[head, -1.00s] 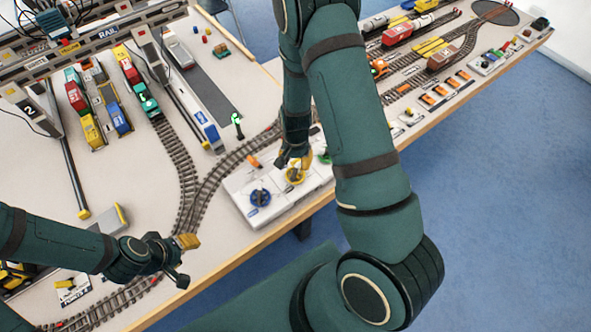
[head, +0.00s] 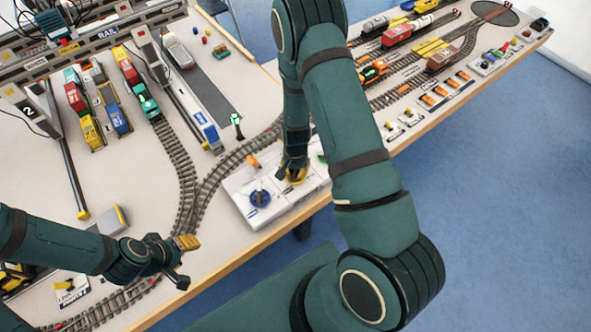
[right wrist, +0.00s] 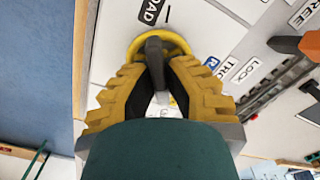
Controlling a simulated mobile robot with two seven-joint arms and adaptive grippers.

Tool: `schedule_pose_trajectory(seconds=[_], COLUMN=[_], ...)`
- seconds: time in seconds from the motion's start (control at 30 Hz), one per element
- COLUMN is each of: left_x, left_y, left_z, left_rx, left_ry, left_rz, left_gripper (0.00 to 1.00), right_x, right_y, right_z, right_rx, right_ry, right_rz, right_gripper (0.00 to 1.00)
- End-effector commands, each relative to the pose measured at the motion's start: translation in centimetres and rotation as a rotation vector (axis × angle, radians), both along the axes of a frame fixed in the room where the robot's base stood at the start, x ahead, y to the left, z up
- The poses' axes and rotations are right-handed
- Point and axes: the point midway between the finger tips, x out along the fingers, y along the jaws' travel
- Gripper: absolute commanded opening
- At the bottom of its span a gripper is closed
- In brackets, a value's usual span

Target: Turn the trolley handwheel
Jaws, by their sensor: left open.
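A white control panel (head: 284,207) at the table's front edge carries a blue handwheel (head: 260,197), a yellow handwheel (head: 297,176) and a partly hidden green part (head: 322,158). My right gripper (head: 292,166) is down at the yellow handwheel. In the right wrist view, my right gripper (right wrist: 157,72) has its yellow fingers closed on the dark crossbar of the yellow handwheel (right wrist: 178,40). Labels reading ROAD, LOCK and FREE show around it; one starting TRO is partly cut off. My left gripper (head: 184,262) is open and empty over the near track.
Curved railway track (head: 190,190) runs behind the panel. Containers, including a blue one (head: 116,116), and a crane leg (head: 68,170) stand at the left. An orange lever (right wrist: 287,45) is right of the wheel. Blue floor lies beyond the table edge.

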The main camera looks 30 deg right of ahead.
Motion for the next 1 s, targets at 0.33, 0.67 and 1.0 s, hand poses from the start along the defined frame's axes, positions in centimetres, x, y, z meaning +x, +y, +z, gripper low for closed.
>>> schedule_pose_trajectory(seconds=[0.33, 0.67, 1.0], left_x=[0.0, 0.1, 0.1], left_y=[0.0, -0.1, -0.1], left_z=[-0.3, -1.6, -3.3], left_rx=[0.0, 0.003, 0.006], left_ry=[0.0, 0.001, 0.001], left_rz=[0.0, 0.0, 0.002], left_gripper=[0.47, 0.47, 0.47], right_x=[0.0, 0.1, 0.1], right_y=[0.0, 0.1, 0.3], right_z=[-0.1, -0.2, -0.2], right_rx=[0.0, 0.0, 0.001], right_ry=[0.0, 0.0, 0.001], right_rz=[0.039, 0.253, 0.575], right_gripper=[0.0, 0.0, 0.0])
